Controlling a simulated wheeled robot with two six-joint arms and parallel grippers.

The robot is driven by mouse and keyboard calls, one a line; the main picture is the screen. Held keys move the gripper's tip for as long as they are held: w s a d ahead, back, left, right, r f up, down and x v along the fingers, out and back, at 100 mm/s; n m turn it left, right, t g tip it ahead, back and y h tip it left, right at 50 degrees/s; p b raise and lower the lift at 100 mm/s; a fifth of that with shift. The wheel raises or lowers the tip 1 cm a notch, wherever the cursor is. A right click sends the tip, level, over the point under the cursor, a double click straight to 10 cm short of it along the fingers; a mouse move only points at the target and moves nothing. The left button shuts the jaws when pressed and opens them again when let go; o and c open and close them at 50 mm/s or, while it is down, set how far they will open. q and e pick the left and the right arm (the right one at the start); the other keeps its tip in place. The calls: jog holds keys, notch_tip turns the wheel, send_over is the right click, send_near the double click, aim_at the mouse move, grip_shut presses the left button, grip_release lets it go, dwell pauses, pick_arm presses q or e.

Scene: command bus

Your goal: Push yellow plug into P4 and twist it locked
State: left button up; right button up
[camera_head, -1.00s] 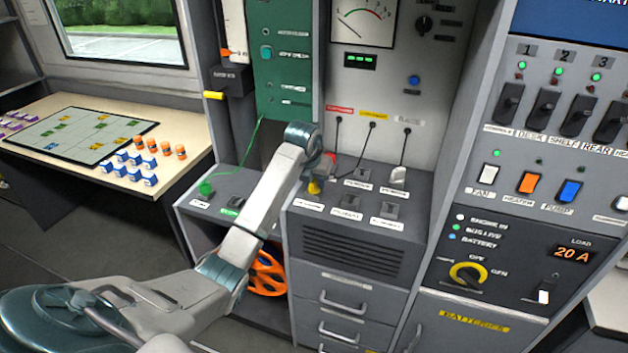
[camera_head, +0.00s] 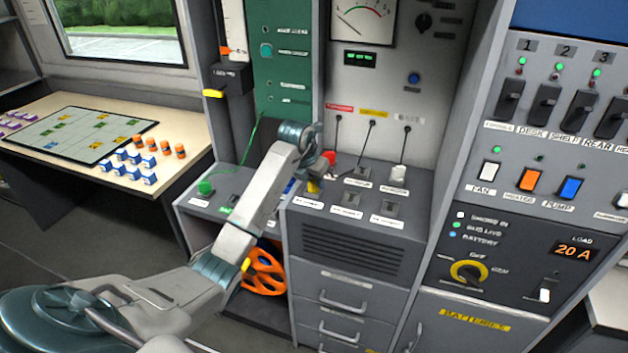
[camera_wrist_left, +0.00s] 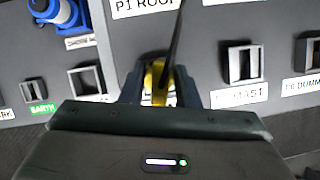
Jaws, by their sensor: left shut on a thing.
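My left gripper (camera_head: 315,184) is at the left part of the grey socket panel (camera_head: 300,226), shut on the yellow plug (camera_head: 313,187). In the left wrist view the plug (camera_wrist_left: 157,82) is between the two fingers, with a dark cable rising from it. The fingers and palm hide the plug's lower end and the socket under it, so I cannot tell whether it is seated or turned. No P4 label is readable. My right gripper is not in view.
Open square sockets flank the gripper in the left wrist view, one on the left (camera_wrist_left: 84,83) and one on the right (camera_wrist_left: 240,63). A blue plug (camera_wrist_left: 60,12) is at upper left. A red plug (camera_head: 329,157) and white plug (camera_head: 398,174) stand behind and right.

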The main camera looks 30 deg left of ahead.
pick_arm(q)
jog(key=shift+f+m+h, duration=0.1)
jog(key=shift+m+h, duration=0.2)
jog(key=shift+m, duration=0.4)
jog(key=shift+a+m+h+b, duration=0.1)
jog(key=shift+m+h+b, duration=0.2)
jog(key=shift+m, duration=0.5)
jog(key=shift+m+g+h, duration=0.3)
jog(key=shift+m+h, duration=0.1)
jog(key=shift+m, duration=0.8)
